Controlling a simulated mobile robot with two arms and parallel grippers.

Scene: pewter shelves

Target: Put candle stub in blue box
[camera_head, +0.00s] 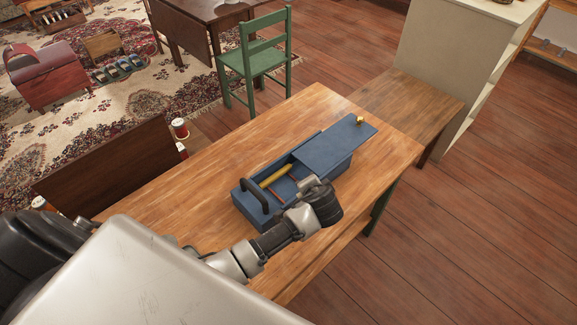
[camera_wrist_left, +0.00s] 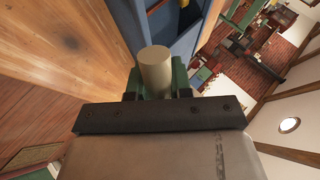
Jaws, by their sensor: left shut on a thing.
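The blue box (camera_head: 244,206) sits on the wooden table with a black handle (camera_head: 253,190) at its left end. Its blue lid (camera_head: 335,142) covers the right part, and the left part is open. My left gripper (camera_wrist_left: 156,88) is shut on the candle stub (camera_wrist_left: 155,66), a short cream cylinder standing between the green fingers in the left wrist view. The blue box also shows just beyond it there (camera_wrist_left: 186,42). In the head view my left wrist is over the box's near side, and it hides the fingers and the stub. My right gripper is not in view.
A yellow stick (camera_head: 276,176) and a thin red item lie inside the box. A small brass-coloured piece (camera_head: 360,119) is at the lid's far end. The wooden table (camera_head: 205,190) is clear around the box. A green chair (camera_head: 262,62) stands behind the table.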

